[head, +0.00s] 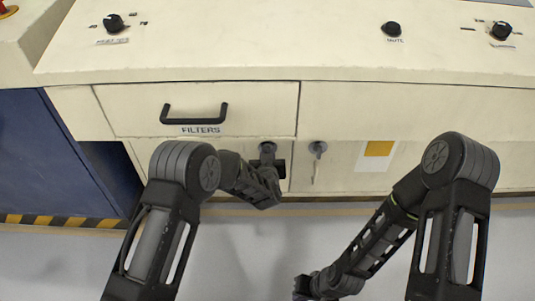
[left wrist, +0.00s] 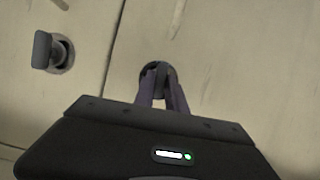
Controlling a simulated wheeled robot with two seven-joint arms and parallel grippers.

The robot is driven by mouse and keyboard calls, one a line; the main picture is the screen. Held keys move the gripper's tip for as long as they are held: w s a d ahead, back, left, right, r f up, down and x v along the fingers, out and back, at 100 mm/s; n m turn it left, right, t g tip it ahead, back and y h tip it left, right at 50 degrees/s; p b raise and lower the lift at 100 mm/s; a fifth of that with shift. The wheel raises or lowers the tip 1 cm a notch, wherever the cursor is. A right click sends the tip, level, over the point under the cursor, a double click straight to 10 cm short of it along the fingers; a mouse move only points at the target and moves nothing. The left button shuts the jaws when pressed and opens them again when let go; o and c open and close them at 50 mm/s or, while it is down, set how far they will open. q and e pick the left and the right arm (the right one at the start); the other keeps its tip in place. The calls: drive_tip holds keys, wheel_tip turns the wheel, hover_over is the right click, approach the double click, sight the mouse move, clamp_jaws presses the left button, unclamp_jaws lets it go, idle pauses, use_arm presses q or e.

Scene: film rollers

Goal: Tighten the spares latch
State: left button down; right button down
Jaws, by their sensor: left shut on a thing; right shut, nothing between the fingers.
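Two latches sit side by side on the cream panel front below the drawer line. My left gripper (head: 268,166) is shut on the handle of the left one, a latch with a round grey base (head: 267,147). In the left wrist view the gripper's two fingers (left wrist: 161,92) close around this latch (left wrist: 159,72), which they partly hide. No label reading "spares" is legible on either latch. My right gripper (head: 303,290) is shut and empty, low at the bottom edge.
A drawer labelled FILTERS with a black handle (head: 194,113) is above and left of the latches. Black knobs (head: 113,23) stand on the sloping top. A yellow and white label (head: 377,155) is right of the latches. The floor in front is clear.

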use_arm(q)
drive_tip(key=shift+f, duration=0.1)
drive_tip(key=c, duration=1.4)
unclamp_jaws()
drive_tip(key=p+v, duration=0.2)
drive_tip(key=v, duration=0.5)
drive_tip(key=shift+s, duration=0.35)
